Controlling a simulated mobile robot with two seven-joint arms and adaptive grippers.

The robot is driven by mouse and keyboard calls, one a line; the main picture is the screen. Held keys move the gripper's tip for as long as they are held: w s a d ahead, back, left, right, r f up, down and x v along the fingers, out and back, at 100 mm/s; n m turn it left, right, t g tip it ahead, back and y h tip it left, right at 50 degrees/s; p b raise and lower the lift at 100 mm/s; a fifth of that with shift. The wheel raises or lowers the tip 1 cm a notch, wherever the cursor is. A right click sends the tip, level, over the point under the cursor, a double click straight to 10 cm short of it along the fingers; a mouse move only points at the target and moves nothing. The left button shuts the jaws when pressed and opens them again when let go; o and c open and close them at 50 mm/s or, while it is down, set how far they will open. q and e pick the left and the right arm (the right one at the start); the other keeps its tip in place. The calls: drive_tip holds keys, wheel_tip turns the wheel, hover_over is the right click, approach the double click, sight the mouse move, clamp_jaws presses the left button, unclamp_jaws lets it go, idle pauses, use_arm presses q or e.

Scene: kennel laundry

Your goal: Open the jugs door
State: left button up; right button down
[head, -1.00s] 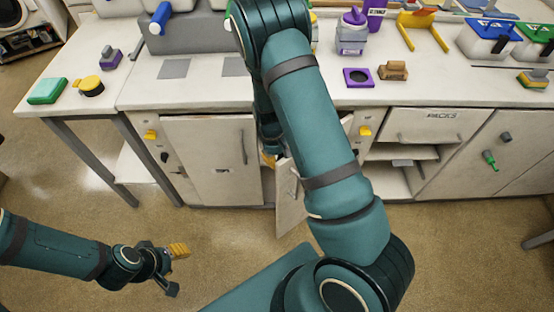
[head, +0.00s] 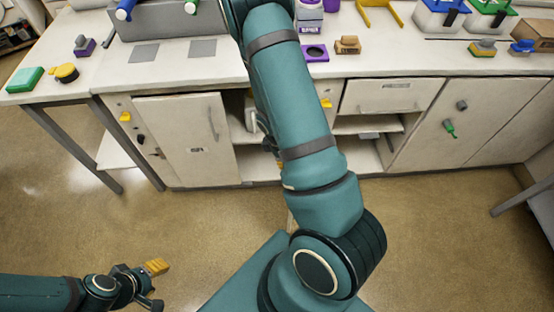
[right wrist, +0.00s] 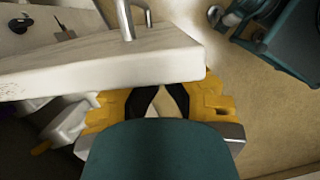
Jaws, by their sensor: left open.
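The jugs door (right wrist: 105,68) stands swung out in the right wrist view, its bar handle (right wrist: 126,20) at the top. In the head view it is almost wholly hidden behind my right arm. The cabinet opening shows beside that arm, with a pale jug (head: 251,108) inside; white jugs (right wrist: 72,122) also show in the right wrist view. My right gripper (right wrist: 165,98) has its yellow fingers apart, close by the door's free end; the tips are partly hidden, and I cannot tell whether they touch it. My left gripper (head: 155,284) is open and empty, low over the floor.
A closed door (head: 186,140) is left of the opening. The drawer (head: 390,97) and open shelves are to its right. The counter above (head: 225,68) carries bins, a purple ring and a brush. The floor in front (head: 420,230) is clear.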

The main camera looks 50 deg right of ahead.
use_arm(q)
drive_tip(key=shift+s, duration=0.2)
use_arm(e)
drive_tip(key=shift+s+d, duration=0.55)
drive_tip(key=shift+s, duration=0.3)
drive_tip(key=shift+s+d, duration=0.5)
drive_tip(key=shift+s, duration=0.35)
use_arm(q)
drive_tip(key=shift+r, duration=0.1)
use_arm(e)
drive_tip(key=shift+w, duration=0.1)
use_arm(q)
drive_tip(key=r+p, duration=0.1)
drive_tip(key=a+p, duration=0.1)
drive_tip(key=r+p, duration=0.1)
drive_tip(key=shift+w+a+r, duration=0.15)
drive_tip(key=shift+w+r, duration=0.2)
use_arm(e)
drive_tip(key=w+a+r, duration=0.4)
drive_tip(key=r, duration=0.5)
drive_tip(key=shift+w+r, duration=0.3)
drive_tip(key=shift+r, duration=0.05)
drive_tip(key=shift+a, duration=0.15)
